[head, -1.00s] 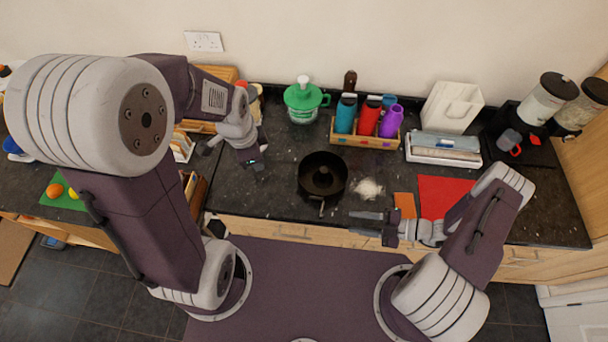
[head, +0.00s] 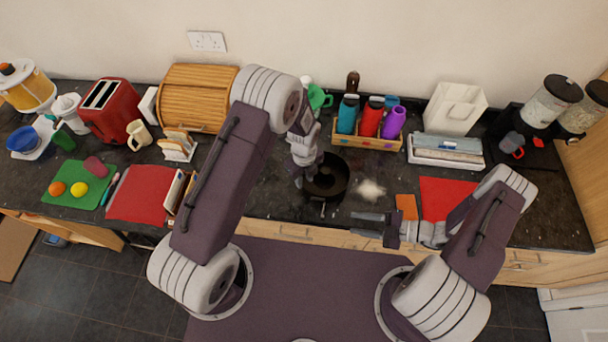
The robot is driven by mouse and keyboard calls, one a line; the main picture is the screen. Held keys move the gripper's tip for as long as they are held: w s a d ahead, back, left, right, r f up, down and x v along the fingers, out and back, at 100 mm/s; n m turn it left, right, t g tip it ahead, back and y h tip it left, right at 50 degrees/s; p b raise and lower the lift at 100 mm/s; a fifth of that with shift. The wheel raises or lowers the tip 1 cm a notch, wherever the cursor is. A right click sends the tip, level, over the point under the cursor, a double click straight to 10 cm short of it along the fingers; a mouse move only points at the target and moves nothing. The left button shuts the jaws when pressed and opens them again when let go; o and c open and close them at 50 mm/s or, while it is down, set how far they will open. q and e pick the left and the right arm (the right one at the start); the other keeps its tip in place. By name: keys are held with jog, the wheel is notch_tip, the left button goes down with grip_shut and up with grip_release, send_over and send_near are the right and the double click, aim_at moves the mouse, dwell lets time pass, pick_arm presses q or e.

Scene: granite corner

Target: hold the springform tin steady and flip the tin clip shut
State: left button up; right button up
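The dark round springform tin (head: 338,186) stands on the granite worktop in the middle of the head view. Its small clip (head: 323,208) sticks out from the front side, towards me; its exact position is too small to tell. My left gripper (head: 303,178) is at the left rim of the tin and covers part of it. Its fingers are small and partly hidden, so I cannot tell whether they grip the rim. My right gripper (head: 366,225) is open and empty near the worktop's front edge, to the right of the clip and apart from it.
A pale crumbly patch (head: 369,190) lies right of the tin. Behind stands a wooden crate (head: 366,142) with bottles. A green-lidded jug (head: 318,98) is partly hidden by my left arm. An orange card (head: 406,206) and red mat (head: 447,197) lie to the right.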

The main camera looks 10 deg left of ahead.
aim_at(304, 194)
pick_arm(q)
notch_tip(304, 194, down, 7)
jog(key=shift+r, duration=0.1)
grip_shut()
dwell(1.4)
